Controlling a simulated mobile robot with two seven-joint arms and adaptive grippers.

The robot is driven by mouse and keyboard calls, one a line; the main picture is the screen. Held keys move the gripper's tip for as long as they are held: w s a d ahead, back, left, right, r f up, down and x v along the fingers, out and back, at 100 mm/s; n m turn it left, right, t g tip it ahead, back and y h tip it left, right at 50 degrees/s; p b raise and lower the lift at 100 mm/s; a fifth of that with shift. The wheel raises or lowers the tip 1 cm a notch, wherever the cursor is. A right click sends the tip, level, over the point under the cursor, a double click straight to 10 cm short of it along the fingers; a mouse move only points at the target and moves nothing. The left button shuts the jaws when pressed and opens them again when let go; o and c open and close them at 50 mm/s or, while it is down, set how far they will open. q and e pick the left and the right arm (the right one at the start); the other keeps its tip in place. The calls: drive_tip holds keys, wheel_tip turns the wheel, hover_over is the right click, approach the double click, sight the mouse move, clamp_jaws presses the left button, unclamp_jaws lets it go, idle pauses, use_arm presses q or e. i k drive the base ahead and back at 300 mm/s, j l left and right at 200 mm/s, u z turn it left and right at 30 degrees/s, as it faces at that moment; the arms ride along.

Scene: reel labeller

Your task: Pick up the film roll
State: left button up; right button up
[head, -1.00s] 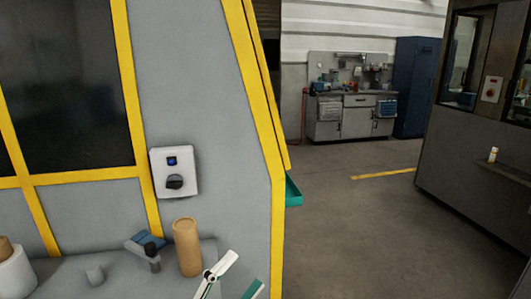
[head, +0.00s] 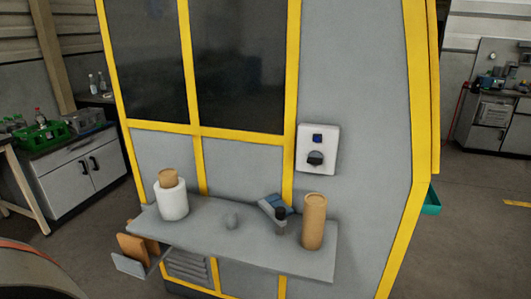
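A white roll (head: 172,203) with a brown core (head: 168,178) sticking out of its top stands upright on the left part of a grey shelf (head: 200,232). It looks like the film roll. A tall plain brown cylinder (head: 313,224) stands upright near the right end of the same shelf. Neither of my grippers is in view, and nothing touches the white roll.
A control box (head: 317,149) hangs on the yellow-framed machine. A curved dark object (head: 30,272) fills the lower left corner.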

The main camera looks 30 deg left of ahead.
sight(171, 194)
drive_tip(key=u, duration=1.65)
